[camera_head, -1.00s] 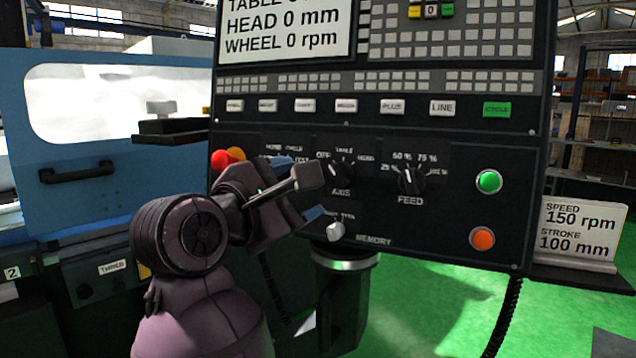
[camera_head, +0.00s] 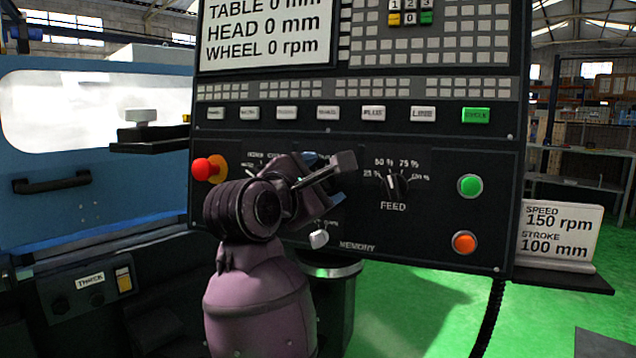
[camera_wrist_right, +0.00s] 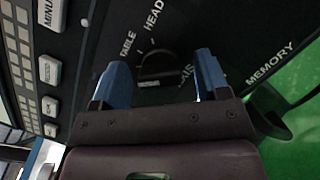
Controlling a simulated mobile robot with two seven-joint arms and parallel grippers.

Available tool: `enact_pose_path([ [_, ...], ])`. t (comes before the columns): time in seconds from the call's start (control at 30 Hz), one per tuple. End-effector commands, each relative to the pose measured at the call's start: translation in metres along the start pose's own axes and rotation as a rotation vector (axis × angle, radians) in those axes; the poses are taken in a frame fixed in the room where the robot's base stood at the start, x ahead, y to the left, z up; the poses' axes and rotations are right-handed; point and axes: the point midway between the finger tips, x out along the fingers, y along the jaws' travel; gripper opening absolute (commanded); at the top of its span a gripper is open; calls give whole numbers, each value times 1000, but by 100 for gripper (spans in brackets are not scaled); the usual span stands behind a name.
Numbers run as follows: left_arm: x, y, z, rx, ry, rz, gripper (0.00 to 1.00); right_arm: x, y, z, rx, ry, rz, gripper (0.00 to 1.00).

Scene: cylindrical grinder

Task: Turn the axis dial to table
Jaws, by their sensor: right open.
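The axis dial (camera_wrist_right: 158,70) is a dark round knob on the black control panel, with TABLE and HEAD printed beside it in the right wrist view. I cannot tell clearly which label its pointer faces. My right gripper (camera_wrist_right: 161,72) is open, with one blue finger on each side of the dial. I see no clear contact between fingers and knob. In the head view, the right gripper (camera_head: 328,178) covers the axis dial. My left gripper is not in view.
The feed dial (camera_head: 393,184) is right of the gripper, and a pale memory knob (camera_head: 319,238) is just below it. A red emergency button (camera_head: 203,169) is at left. Green (camera_head: 470,186) and orange (camera_head: 465,242) buttons are at the panel's right.

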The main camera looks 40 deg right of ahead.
Motion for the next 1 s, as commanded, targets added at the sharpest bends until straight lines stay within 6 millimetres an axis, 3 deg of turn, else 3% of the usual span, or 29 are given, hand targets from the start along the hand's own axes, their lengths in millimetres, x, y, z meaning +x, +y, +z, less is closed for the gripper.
enact_pose_path([
  [0.13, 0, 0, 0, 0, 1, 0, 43, 0, 0, 0, 0, 0, 0, 68],
  [0.4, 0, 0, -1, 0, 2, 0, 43, 0, 0, 0, 0, 0, 0, 27],
  [0.47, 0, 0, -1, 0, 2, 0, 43, 0, 0, 0, 0, 0, 0, 21],
  [0.73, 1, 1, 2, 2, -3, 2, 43, 0, 0, -1, 34, 2, -11, 21],
  [1.0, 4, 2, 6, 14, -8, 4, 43, 0, -1, -3, 188, 4, -55, 21],
])
